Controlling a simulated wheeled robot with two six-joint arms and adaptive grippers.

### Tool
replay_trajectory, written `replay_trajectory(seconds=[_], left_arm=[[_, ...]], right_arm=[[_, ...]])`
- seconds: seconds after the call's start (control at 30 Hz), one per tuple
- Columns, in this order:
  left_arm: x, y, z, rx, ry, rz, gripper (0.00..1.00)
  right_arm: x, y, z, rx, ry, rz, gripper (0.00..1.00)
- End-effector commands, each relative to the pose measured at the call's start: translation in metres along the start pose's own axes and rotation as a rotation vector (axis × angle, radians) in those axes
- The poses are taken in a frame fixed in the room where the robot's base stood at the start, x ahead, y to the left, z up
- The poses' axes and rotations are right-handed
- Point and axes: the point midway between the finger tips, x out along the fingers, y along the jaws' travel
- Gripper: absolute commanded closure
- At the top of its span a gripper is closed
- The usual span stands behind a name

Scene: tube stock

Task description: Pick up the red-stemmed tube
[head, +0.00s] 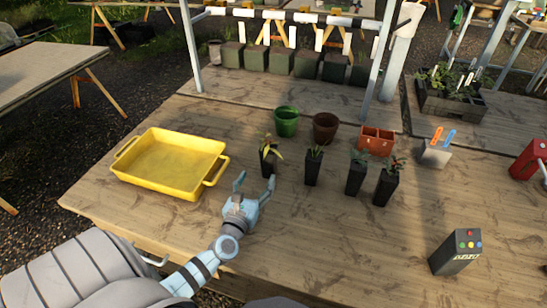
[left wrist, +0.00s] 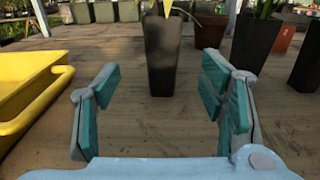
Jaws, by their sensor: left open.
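Several black plant tubes stand upright in a loose row on the wooden table. The rightmost tube (head: 386,186) has reddish tints in its foliage; I cannot make out its stem clearly. The leftmost tube (head: 268,163) holds a yellow-green plant. Between them stand a tube with a narrow green plant (head: 313,170) and a tube with a leafy green plant (head: 355,180). My left gripper (head: 256,185) is open and empty, low and just in front of the leftmost tube. In the left wrist view that tube (left wrist: 162,58) stands beyond and between the open fingers, apart from them. My right gripper is not in view.
A yellow tray (head: 133,170) lies left of my left gripper. Green (head: 286,122) and brown (head: 325,128) pots and a terracotta planter (head: 376,140) stand behind the tubes. A grey box with coloured buttons (head: 457,252) is at front right. The front middle table is clear.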

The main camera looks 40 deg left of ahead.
Motion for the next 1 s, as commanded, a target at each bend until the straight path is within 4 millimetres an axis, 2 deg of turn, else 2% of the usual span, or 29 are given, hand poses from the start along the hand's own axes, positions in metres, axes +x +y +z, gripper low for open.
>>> replay_trajectory(seconds=[0.1,0.23,0.37,0.5,0.6,0.8,1.0], left_arm=[[0.034,-0.001,0.0,0.002,-0.002,-0.001,0.36],[0.055,-0.001,0.0,0.001,-0.001,-0.001,0.36],[0.071,-0.002,0.004,0.003,-0.001,-0.002,0.36],[0.099,-0.004,0.007,0.003,-0.001,-0.002,0.36],[0.11,-0.004,0.007,0.004,-0.001,-0.002,0.36],[0.111,-0.004,0.008,0.004,0.0,-0.003,0.36],[0.11,-0.004,0.008,0.004,0.0,-0.003,0.68]], right_arm=[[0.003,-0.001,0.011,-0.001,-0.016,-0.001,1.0],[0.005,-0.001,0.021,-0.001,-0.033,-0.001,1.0],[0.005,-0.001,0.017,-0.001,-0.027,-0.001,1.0],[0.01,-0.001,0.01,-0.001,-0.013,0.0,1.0],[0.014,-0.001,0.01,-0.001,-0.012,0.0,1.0],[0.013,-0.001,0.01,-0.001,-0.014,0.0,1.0],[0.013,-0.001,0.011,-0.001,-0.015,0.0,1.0]])
